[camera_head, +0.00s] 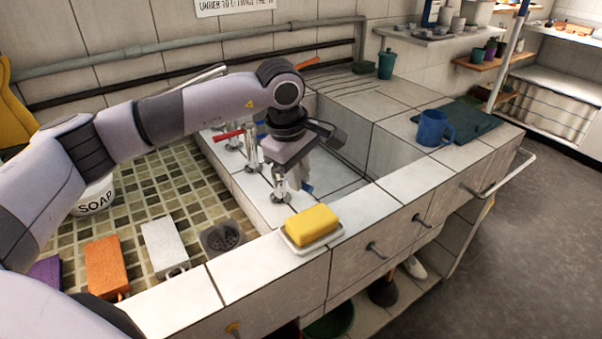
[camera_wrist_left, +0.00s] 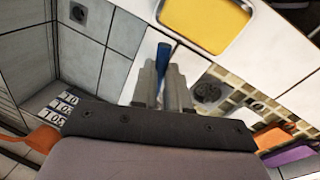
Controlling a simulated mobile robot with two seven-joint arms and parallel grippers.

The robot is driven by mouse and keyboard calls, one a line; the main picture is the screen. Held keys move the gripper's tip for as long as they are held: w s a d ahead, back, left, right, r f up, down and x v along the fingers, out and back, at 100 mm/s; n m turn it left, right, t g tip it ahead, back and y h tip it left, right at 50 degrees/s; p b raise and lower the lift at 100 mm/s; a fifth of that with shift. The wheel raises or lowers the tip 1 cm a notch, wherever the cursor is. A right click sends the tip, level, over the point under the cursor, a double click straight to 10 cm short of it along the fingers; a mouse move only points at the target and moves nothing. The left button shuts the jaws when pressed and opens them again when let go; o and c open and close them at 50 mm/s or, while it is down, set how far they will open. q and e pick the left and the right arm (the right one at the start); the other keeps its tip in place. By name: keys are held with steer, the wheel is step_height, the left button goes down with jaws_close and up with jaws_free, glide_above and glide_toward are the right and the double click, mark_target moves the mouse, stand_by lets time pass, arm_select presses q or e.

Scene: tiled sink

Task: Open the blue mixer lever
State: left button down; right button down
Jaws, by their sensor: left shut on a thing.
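The blue mixer lever (camera_wrist_left: 164,55) shows between the two grey fingers of my left gripper (camera_wrist_left: 163,82) in the left wrist view. The gripper is shut on it. In the head view only a small blue bit of the lever (camera_head: 308,188) shows beside the chrome tap body (camera_head: 281,185). My left gripper (camera_head: 301,170) reaches down over the sink edge there, and its wrist hides part of the tap. My right gripper is not in view.
A red lever (camera_head: 228,135) sits on another tap behind. A yellow sponge (camera_head: 312,224) lies on a white dish in front. A drain cup (camera_head: 222,238), a white block (camera_head: 165,246) and an orange sponge (camera_head: 106,266) are at left. A blue mug (camera_head: 432,128) stands at right.

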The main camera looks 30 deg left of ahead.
arm_select(q)
steer(key=shift+s+m, duration=0.15)
steer(key=shift+m, duration=0.25)
steer(key=c, duration=1.1)
jaws_free()
steer(key=shift+a, duration=0.1)
steer(key=r, duration=0.3)
steer(key=s+r, duration=0.1)
steer(key=r, duration=0.3)
steer(key=shift+s+a+r, duration=0.1)
steer(key=shift+s+a, duration=0.1)
